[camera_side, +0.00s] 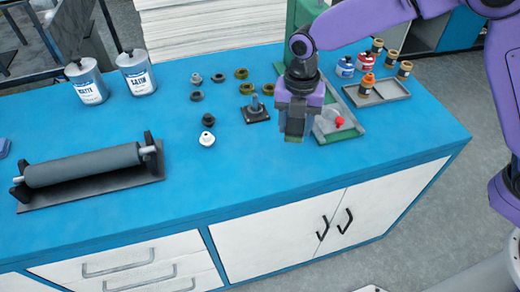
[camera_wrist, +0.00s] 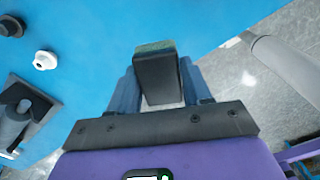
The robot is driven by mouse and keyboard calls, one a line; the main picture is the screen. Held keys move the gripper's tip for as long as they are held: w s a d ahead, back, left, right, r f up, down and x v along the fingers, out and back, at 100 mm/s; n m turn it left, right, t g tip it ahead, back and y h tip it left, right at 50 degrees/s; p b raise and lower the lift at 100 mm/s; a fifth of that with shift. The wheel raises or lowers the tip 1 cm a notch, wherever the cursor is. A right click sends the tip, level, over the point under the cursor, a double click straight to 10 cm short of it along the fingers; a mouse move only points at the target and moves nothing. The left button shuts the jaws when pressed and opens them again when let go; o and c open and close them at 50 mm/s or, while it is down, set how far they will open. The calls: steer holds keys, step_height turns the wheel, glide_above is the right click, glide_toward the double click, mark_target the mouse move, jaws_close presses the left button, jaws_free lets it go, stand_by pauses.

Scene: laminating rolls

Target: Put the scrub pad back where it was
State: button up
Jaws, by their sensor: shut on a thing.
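The scrub pad (camera_wrist: 157,77) is a dark block with a green face at its far end, seen between my fingers in the wrist view. My gripper (camera_side: 294,128) is shut on it and holds it above the front right part of the blue bench. In the side view only part of the pad shows, with a greenish edge (camera_side: 293,139) at the fingertips. The pad's former place is not marked in either view.
A dark roller (camera_side: 80,165) on a stand lies at left, with two tins (camera_side: 137,74) behind it. Several rings and knobs, a post on a square base (camera_side: 255,110), a green-edged tray (camera_side: 345,133) and a bottle tray (camera_side: 391,90) surround my gripper. The bench front is clear.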

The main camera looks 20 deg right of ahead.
steer(key=s+r+n, duration=0.3)
steer(key=s+n, duration=0.2)
steer(key=s, duration=0.2)
glide_above(250, 159)
steer(key=shift+n, duration=0.3)
step_height(250, 159, down, 10)
steer(key=shift+s+d+r, duration=0.1)
steer(key=shift+s+r, duration=0.05)
steer(key=shift+r, duration=0.1)
steer(key=shift+f, duration=1.75)
steer(key=shift+f, duration=0.1)
steer(key=o, duration=1)
